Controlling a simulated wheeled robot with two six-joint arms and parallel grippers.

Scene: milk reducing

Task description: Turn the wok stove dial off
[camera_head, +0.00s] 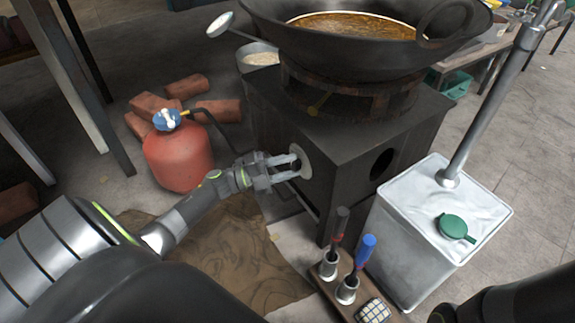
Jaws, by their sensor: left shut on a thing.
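The black box-shaped wok stove (345,140) stands at the centre and carries a large wok (350,50) of brown liquid. Its dial (305,160), with a round pale plate, is on the stove's left-facing side. My left gripper (295,163) reaches in from the left and is shut on the dial, with its two fingers on either side of the knob. The fingers hide part of the knob, so I cannot tell its setting. My right gripper is not in view.
A red gas cylinder (180,158) with a hose stands left of the stove, by loose bricks (187,87). A metal canister (410,235) with a green cap stands at the right. A wooden holder (335,290) with two handled tools is in front. Brown cloth (245,250) lies below my left arm.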

